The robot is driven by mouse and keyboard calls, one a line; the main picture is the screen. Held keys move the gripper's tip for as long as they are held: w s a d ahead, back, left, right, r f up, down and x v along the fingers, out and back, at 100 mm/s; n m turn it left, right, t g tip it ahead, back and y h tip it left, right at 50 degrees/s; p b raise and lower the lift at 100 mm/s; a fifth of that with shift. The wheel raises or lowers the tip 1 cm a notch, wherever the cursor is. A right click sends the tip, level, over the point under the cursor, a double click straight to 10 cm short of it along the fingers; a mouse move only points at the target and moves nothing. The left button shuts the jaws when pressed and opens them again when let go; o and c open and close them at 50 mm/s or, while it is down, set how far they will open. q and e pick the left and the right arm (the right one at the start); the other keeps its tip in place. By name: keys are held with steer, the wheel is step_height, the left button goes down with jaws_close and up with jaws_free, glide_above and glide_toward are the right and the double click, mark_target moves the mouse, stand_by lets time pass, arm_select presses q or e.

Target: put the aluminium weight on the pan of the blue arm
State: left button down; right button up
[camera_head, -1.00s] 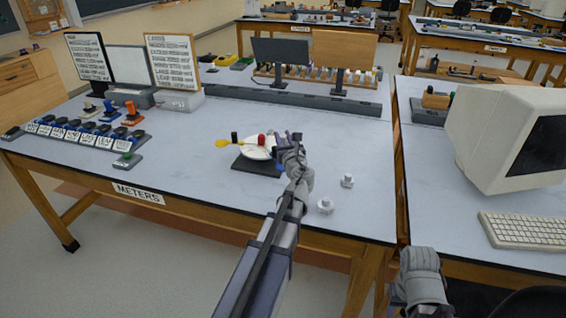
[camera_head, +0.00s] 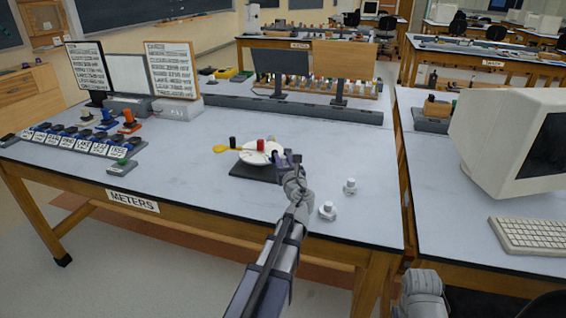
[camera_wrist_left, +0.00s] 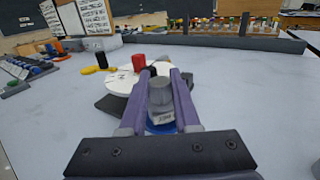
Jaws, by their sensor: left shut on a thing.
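The aluminium weight, a grey cylinder (camera_wrist_left: 160,92) with a pale label low on its side, stands upright between the purple fingers of my left gripper (camera_wrist_left: 163,85), which is shut on it. In the head view, the left gripper (camera_head: 287,157) is at the right edge of the white disc (camera_head: 254,158). A blue round pan (camera_wrist_left: 160,128) shows directly under the weight; I cannot tell whether they touch. The rest of the blue arm is hidden by the gripper and weight. A yellow arm (camera_head: 222,149) extends left from the disc.
A red cylinder (camera_head: 261,146) and a black cylinder (camera_head: 233,142) stand at the disc, close to the left gripper. Two small pale weights (camera_head: 328,210) (camera_head: 350,186) stand to the right on the table.

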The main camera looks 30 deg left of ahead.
arm_select(q)
steer(key=shift+f, duration=0.15)
steer(key=c, duration=0.6)
jaws_free()
steer(key=shift+c, duration=0.2)
steer(key=shift+s+d+r, duration=0.15)
steer(key=shift+s+r, duration=0.05)
steer(key=v, duration=1.1)
steer(key=shift+s+d, duration=0.15)
steer(key=shift+s, duration=0.05)
